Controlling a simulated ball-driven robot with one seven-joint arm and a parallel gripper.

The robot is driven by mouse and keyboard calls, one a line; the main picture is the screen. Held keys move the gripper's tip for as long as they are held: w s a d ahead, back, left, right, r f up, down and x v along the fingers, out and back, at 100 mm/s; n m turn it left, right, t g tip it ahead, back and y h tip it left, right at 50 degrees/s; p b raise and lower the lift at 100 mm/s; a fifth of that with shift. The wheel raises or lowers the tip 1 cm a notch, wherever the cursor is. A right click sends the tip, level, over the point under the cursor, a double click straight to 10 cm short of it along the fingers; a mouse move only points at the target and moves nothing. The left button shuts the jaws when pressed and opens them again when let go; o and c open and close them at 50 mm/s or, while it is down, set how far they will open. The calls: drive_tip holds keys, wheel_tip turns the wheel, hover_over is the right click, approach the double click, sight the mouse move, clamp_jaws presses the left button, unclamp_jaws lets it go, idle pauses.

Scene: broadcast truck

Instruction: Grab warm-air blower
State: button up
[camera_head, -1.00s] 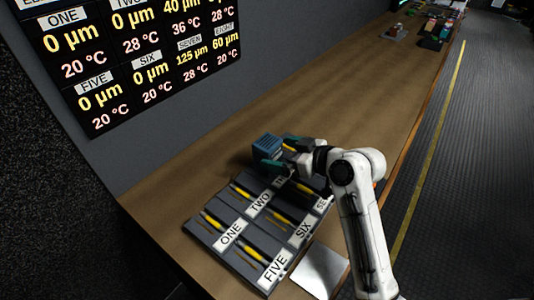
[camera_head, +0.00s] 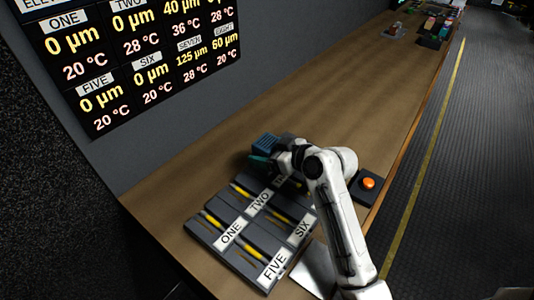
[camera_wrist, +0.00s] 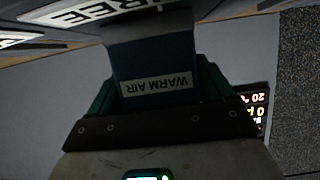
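The warm-air blower (camera_head: 265,141) is a blue box on the wooden bench, behind the panel of numbered slots. In the wrist view its face reads WARM AIR (camera_wrist: 158,84), upside down. My gripper (camera_head: 272,158) is at the blower, reaching in from the right. In the wrist view the teal fingers of my gripper (camera_wrist: 160,85) flank the blower, one on each side. The gaps between fingers and box look very small or nil, and I cannot tell whether they press on it. The arm hides part of the blower and some slots.
A dark slotted panel (camera_head: 238,257) with labels such as ONE, TWO, FIVE and SIX holds yellow-handled tools in front of the blower. An orange button on a dark box (camera_head: 368,183) stands right of the arm. A display (camera_head: 140,60) hangs behind.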

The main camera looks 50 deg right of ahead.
drive_tip(key=c, duration=0.9)
drive_tip(key=shift+c, duration=0.9)
drive_tip(key=shift+r, duration=0.15)
